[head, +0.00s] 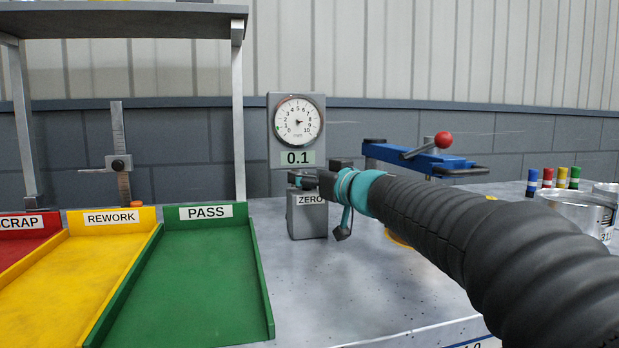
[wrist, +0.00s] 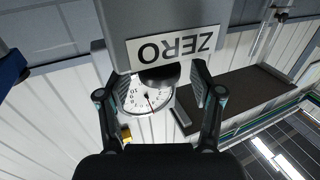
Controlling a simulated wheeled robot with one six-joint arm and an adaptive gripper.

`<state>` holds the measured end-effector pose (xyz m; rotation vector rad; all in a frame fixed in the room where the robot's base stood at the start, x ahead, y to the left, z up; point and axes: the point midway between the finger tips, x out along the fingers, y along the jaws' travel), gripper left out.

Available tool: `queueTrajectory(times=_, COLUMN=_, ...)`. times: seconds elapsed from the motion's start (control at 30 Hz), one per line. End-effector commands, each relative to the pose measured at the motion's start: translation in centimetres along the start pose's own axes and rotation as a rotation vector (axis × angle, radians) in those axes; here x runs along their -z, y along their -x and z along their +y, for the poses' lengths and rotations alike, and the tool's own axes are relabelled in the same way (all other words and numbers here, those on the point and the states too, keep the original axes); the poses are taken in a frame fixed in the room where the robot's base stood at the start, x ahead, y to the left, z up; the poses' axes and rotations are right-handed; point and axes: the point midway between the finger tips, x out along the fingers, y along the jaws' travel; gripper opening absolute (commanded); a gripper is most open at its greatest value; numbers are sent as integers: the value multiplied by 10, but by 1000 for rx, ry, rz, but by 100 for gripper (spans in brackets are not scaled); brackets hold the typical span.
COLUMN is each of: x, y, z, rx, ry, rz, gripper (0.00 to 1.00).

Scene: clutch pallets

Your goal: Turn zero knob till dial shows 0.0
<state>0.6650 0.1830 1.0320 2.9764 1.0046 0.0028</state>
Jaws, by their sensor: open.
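My gripper (head: 312,180) is at the block's top. In the wrist view my gripper (wrist: 152,72) is open, one finger on each side of the knob, with gaps visible. The knob is mostly hidden in the head view.
Green PASS (head: 185,285), yellow REWORK (head: 80,275) and red SCRAP (head: 20,245) trays lie left. A height gauge (head: 122,165) stands behind them. A blue fixture with a red ball handle (head: 420,160) is behind my arm. Coloured markers and tins are far right.

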Motion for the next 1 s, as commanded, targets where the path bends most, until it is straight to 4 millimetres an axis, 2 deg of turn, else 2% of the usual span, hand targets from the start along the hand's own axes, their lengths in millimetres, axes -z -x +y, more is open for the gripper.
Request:
queueTrajectory(times=0.17, x=1, y=20, z=1, rx=-3, ry=1, rz=2, gripper=66)
queueTrajectory(times=0.4, x=1, y=68, z=1, rx=-5, ry=1, rz=2, gripper=66)
queueTrajectory(times=0.6, x=0, y=101, z=1, rx=-4, ry=1, rz=0, gripper=66)
queueTrajectory(times=0.8, x=0, y=117, z=1, rx=-2, ry=0, rz=0, gripper=66)
queueTrajectory(times=1.0, x=-1, y=120, z=0, rx=-1, ry=0, rz=-1, gripper=66)
